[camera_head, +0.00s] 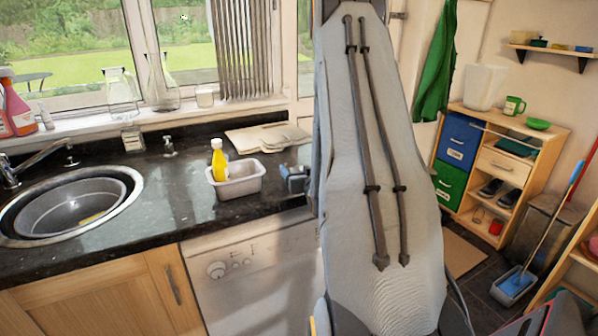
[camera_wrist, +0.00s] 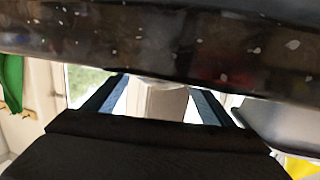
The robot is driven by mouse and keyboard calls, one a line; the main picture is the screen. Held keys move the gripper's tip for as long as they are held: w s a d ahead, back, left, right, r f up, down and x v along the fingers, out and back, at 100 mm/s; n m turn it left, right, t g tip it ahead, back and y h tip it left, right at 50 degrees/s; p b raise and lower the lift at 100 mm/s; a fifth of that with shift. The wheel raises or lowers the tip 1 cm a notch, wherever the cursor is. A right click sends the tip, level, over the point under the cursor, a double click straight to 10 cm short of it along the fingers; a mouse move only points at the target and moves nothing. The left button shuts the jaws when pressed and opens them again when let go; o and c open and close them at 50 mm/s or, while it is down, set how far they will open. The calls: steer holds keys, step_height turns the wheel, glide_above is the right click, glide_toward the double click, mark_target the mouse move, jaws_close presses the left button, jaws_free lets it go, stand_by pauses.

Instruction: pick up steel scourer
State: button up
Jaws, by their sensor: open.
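I cannot make out a steel scourer in either view; my arm hides part of the counter in the head view. My gripper (camera_head: 293,180) is at the counter's front right, beside the grey tub (camera_head: 236,181) and partly hidden by my arm. In the wrist view my gripper (camera_wrist: 160,87) has its two blue fingers spread apart. No held object can be made out between them; a pale upright shape shows behind.
A yellow bottle (camera_head: 218,160) stands at the grey tub. Pale boards (camera_head: 265,137) lie behind it on the dark counter (camera_head: 180,205). The sink with a grey basin (camera_head: 75,212) is at left. Speckled dark stone (camera_wrist: 150,48) crosses the top of the wrist view.

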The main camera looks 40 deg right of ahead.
mark_target(296, 165)
steer(key=shift+p+x, duration=0.7)
steer(key=shift+x, duration=1.5)
steer(key=c, duration=1.1)
